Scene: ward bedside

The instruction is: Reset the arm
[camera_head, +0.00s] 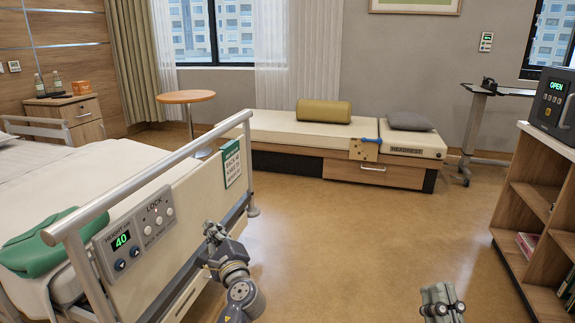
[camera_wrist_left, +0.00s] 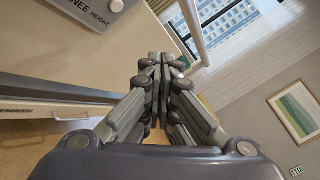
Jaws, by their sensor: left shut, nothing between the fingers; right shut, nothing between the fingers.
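My left gripper (camera_head: 213,232) is beside the bed's side panel, to the right of its control panel, with dark grey joints and links. Its fingers also show in the left wrist view (camera_wrist_left: 162,62), where they come together at the tips and hold nothing. I cannot tell from the head view whether it touches the bed. My right gripper (camera_head: 441,298) is at the bottom right of the head view above the open floor, with its fingers shut and empty. Most of both arms is out of view.
The bed (camera_head: 150,240) with its rail and a green bag (camera_head: 55,240) fills the left. A bench (camera_head: 320,140) stands at the back wall with a round table (camera_head: 187,98) left of it. A wooden shelf (camera_head: 535,180) is at right. The middle floor is clear.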

